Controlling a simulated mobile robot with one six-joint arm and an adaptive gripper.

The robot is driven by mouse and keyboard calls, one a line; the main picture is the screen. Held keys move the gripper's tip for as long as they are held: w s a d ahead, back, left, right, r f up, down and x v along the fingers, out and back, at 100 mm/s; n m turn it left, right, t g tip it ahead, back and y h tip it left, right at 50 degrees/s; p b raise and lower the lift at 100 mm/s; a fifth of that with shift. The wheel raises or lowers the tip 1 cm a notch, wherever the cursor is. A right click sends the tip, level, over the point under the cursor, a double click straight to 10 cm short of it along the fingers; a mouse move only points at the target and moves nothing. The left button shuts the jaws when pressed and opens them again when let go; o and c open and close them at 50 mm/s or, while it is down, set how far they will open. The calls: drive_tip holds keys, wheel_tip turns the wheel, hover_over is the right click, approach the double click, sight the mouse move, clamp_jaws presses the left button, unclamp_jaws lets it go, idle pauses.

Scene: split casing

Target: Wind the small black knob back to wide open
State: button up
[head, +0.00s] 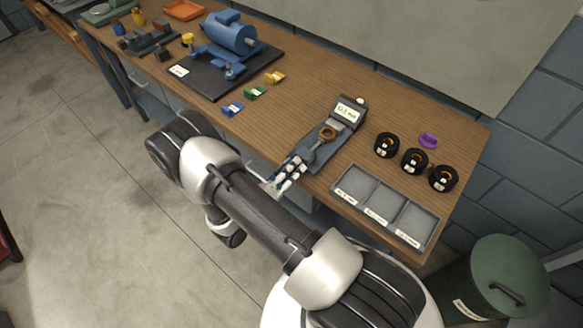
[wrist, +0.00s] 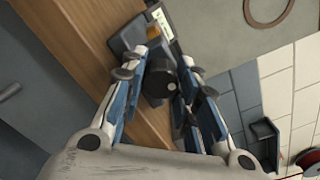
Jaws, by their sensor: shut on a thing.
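The grey measuring device (head: 320,148) lies on the wooden bench with a lit display (head: 348,112) at its far end and a brass-coloured ring (head: 327,133) on it. My gripper (head: 291,170) is at the device's near end. In the wrist view the small black knob (wrist: 157,87) is between the two blue-padded fingers of my gripper (wrist: 161,78), which are shut on it. The head view does not show the knob, as my gripper covers that end. The device's body (wrist: 128,42) and display (wrist: 160,19) show beyond the fingers. The display digits are too small to read surely.
Three black ring parts (head: 414,160) and a purple piece (head: 428,140) lie to the right. A grey tray (head: 396,213) with three labelled compartments is at the front right edge. A blue motor (head: 231,37) on a dark plate stands at the left. A green bin (head: 508,272) is beside the bench.

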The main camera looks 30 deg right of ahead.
drive_tip(key=n, duration=0.5)
drive_tip(key=shift+n, duration=0.4)
idle(0.3)
drive_tip(key=o, duration=1.1)
drive_tip(key=shift+a, duration=0.15)
drive_tip(key=v, duration=0.7)
drive_tip(key=shift+s+a, duration=0.2)
drive_tip(key=shift+a, duration=0.15)
drive_tip(key=shift+r, duration=0.15)
